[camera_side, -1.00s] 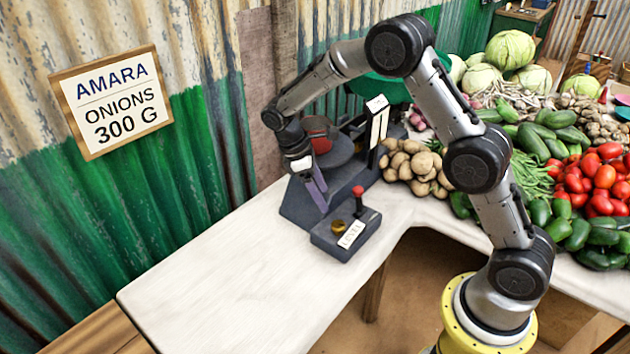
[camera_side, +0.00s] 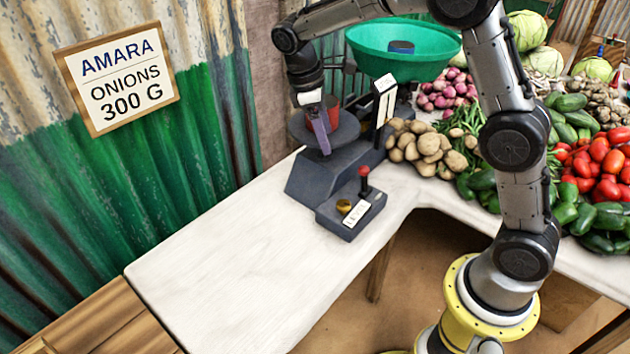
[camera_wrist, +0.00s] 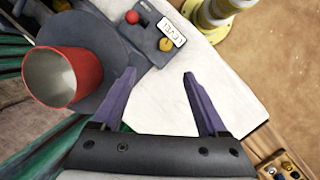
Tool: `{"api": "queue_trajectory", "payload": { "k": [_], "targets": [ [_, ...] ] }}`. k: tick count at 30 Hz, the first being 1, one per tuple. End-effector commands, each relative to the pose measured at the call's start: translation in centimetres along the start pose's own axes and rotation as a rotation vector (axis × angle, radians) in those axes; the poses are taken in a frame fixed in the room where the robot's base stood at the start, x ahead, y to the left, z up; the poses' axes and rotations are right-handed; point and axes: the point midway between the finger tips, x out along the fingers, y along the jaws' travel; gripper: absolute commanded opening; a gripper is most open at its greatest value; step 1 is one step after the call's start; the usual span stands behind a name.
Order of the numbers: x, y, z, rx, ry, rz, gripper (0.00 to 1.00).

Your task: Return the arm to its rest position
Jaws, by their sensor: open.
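My gripper (camera_side: 318,130) hangs from my raised arm over the near edge of the dark round plate of the balance, pointing down. In the wrist view its two purple fingers (camera_wrist: 160,88) are apart with nothing between them. A red cup (camera_side: 331,108) stands on the dark plate (camera_side: 343,130) behind the fingers. In the wrist view the cup (camera_wrist: 62,78) is at the left, its open top facing the camera and looking empty.
The balance has a green bowl (camera_side: 372,50) holding a dark round weight (camera_side: 401,47), an upright pointer card (camera_side: 385,85) and a box with a red-knobbed lever (camera_side: 364,180). Potatoes (camera_side: 432,145), onions (camera_side: 447,92) and tomatoes (camera_side: 600,160) lie at the right. The white counter (camera_side: 225,270) is clear at front left.

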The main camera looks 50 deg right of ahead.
Motion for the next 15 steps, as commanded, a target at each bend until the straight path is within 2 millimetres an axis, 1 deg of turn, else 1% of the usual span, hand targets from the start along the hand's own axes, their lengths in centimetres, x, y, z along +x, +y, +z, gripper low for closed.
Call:
{"api": "queue_trajectory", "payload": {
  "k": [1,3,6,10,12,15],
  "targets": [
    [-2.0,-0.4,1.5,0.014,0.04,0.02,0.76],
    [-4.0,-1.1,3.4,0.036,0.086,0.039,0.76],
    [-6.3,-2.5,6.0,0.077,0.156,0.062,0.76],
    [-8.4,-4.7,9.4,0.137,0.247,0.088,0.76],
    [-9.1,-6.0,11.3,0.174,0.298,0.098,0.76],
    [-9.7,-8.0,13.7,0.229,0.37,0.109,0.76]
  ]
}}
